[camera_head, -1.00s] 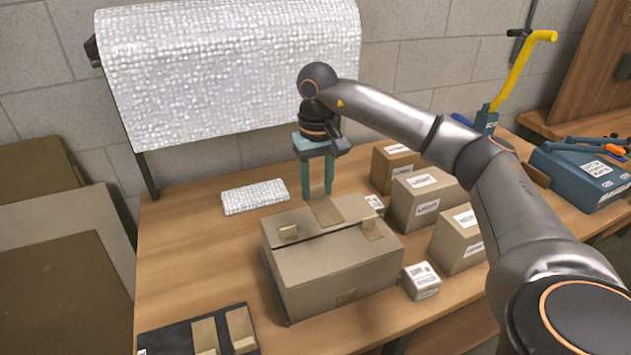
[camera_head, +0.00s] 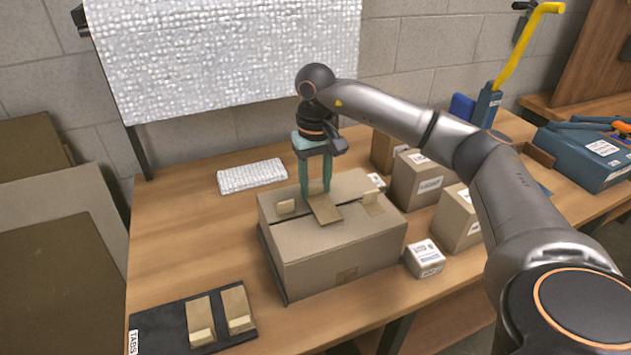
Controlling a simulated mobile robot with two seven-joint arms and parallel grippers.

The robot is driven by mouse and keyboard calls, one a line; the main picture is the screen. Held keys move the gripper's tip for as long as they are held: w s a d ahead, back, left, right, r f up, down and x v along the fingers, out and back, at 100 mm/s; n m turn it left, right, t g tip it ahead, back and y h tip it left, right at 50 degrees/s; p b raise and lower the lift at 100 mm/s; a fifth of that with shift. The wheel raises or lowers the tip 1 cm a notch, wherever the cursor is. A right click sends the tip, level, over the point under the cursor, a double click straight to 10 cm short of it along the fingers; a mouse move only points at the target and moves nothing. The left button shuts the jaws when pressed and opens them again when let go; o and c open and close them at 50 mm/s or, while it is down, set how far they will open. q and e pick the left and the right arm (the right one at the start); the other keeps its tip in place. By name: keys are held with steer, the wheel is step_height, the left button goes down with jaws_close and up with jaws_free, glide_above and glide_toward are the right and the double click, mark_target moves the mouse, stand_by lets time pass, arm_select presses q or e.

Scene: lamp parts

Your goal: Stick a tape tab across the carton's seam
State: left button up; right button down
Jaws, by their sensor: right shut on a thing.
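The carton (camera_head: 320,262) is a closed brown box on the wooden table, with its top seam running left to right. My right gripper (camera_head: 317,190) points down over the middle of the carton's top. It is shut on a tan tape tab (camera_head: 325,210), whose free end slopes down toward the front over the seam area. I cannot tell whether the tab touches the carton. Two tabs (camera_head: 200,320) lie on the black TABS board (camera_head: 170,318). My left gripper is out of view.
A bubble-wrap piece (camera_head: 252,176) lies behind the carton, below a bubble-wrap roll (camera_head: 225,60).

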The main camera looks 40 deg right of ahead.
steer(key=shift+f+b, duration=0.35)
steer(key=shift+f, duration=0.2)
stand_by(1.2)
steer(key=shift+c, duration=1.5)
jaws_free()
step_height(320, 180, up, 12)
steer(key=shift+r+p, duration=0.25)
steer(key=shift+p, duration=0.2)
steer(key=shift+f, duration=0.1)
